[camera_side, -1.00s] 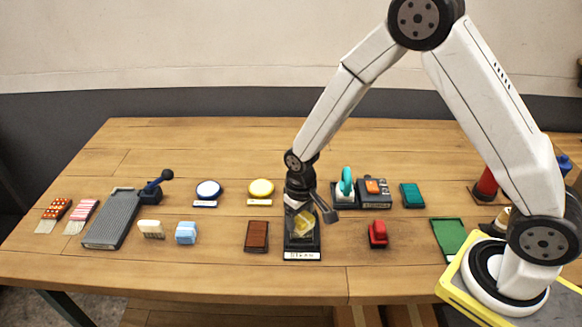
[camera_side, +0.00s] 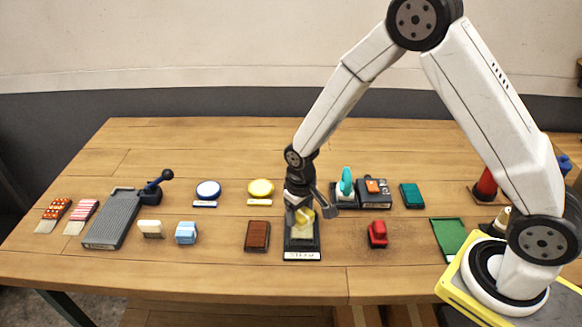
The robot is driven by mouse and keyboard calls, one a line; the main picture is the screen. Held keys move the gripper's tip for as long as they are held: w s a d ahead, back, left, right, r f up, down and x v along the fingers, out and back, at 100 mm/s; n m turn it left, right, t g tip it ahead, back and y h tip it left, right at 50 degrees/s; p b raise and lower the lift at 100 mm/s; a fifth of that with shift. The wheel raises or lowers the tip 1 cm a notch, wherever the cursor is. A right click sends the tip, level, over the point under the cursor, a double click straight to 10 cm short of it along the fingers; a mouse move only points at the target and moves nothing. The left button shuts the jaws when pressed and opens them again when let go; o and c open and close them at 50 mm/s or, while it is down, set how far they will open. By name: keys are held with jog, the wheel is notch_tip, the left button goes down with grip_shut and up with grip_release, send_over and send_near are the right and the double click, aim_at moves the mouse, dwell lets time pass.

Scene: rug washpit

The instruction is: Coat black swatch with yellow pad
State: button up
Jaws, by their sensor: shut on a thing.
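My gripper (camera_side: 303,208) points down over a black plate (camera_side: 290,246) that has a white label at its front edge. It is shut on a small yellow pad (camera_side: 305,214), partly covered by the fingers. A pale yellowish patch (camera_side: 298,229) shows on the plate just below the pad. I cannot tell whether the pad touches the plate. No separate black swatch can be made out; the black plate is the dark flat thing under my gripper. A round yellow dish (camera_side: 260,188) with a small label stands behind and left of the gripper.
A brown block (camera_side: 257,236) lies close left of the plate, a red block (camera_side: 377,234) to the right. A blue-rimmed round dish (camera_side: 208,189), a teal-handled tool (camera_side: 345,184) and a teal block (camera_side: 412,195) stand farther back.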

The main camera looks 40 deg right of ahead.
jog(key=shift+w+d, duration=1.65)
notch_tip(320, 180, up, 8)
jog(key=shift+s, duration=0.15)
